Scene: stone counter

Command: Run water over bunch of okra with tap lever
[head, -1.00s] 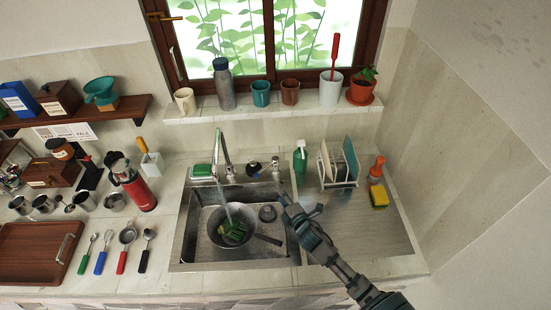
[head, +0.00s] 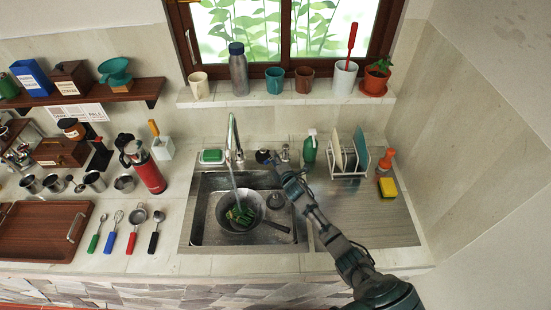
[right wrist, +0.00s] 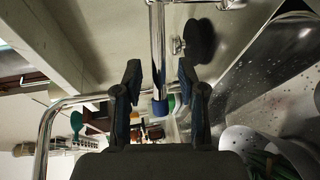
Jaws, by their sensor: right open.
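The bunch of okra (head: 239,214) lies in a metal pan (head: 257,208) in the sink, under a stream of water from the tap spout (head: 233,138). My right gripper (head: 277,166) is at the sink's back edge, by the tap fittings. In the right wrist view my right gripper (right wrist: 160,78) is open. A chrome rod with a blue end (right wrist: 159,106), which looks like the tap lever, shows between its fingers; I cannot tell whether they touch. Green pieces, likely okra (right wrist: 268,160), show at the lower right. My left gripper is not in view.
A green bottle (head: 310,150) and a dish rack (head: 350,160) stand right of the taps. A green sponge (head: 212,156) lies left of the spout. The steel drainboard (head: 375,218) is mostly bare. A red flask (head: 147,172) stands further left.

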